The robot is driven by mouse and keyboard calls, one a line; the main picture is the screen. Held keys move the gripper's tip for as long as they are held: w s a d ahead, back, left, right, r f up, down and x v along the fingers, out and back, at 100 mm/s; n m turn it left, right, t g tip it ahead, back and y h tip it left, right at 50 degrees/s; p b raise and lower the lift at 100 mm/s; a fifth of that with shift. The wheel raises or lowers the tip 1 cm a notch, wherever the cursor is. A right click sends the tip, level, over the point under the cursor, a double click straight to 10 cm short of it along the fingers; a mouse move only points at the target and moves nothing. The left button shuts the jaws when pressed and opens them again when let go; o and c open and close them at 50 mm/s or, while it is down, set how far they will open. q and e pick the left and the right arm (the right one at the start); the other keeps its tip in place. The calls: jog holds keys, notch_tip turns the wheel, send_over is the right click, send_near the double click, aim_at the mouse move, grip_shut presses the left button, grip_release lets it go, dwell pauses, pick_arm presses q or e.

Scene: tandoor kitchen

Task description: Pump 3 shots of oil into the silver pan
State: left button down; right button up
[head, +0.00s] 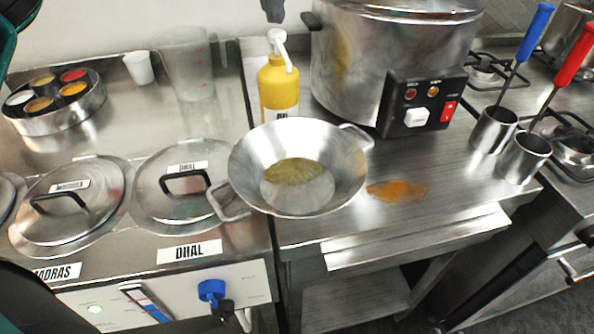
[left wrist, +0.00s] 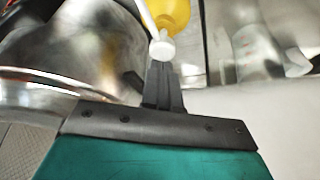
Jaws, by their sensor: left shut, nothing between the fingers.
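The silver pan (head: 340,190) stands on the steel counter in the middle of the head view, with a patch of yellowish-green oil (head: 292,171) on its bottom. Behind it is a yellow oil bottle (head: 278,90) with a white pump top (head: 277,38), its lower part hidden by the pan. My left gripper (head: 272,10) is shut and empty just above the pump top. In the left wrist view the gripper tips (left wrist: 160,68) point at the white pump head (left wrist: 162,48); I cannot tell whether they touch it. My right gripper is not in view.
A large steel pot (head: 350,60) with a control box stands right of the bottle. Left are lidded wells (head: 75,200), a spice tin (head: 55,115) and a clear jug (head: 186,65). Orange spice (head: 397,191) lies right of the pan. Ladles in steel cups (head: 495,130) stand farther right.

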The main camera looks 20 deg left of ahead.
pick_arm(q)
jog(key=shift+f+b, duration=0.75)
jog(key=shift+f, duration=0.55)
jog(key=shift+r+p, duration=1.15)
jog(key=shift+r, duration=0.15)
notch_tip(320, 180, up, 6)
jog(key=p, duration=0.5)
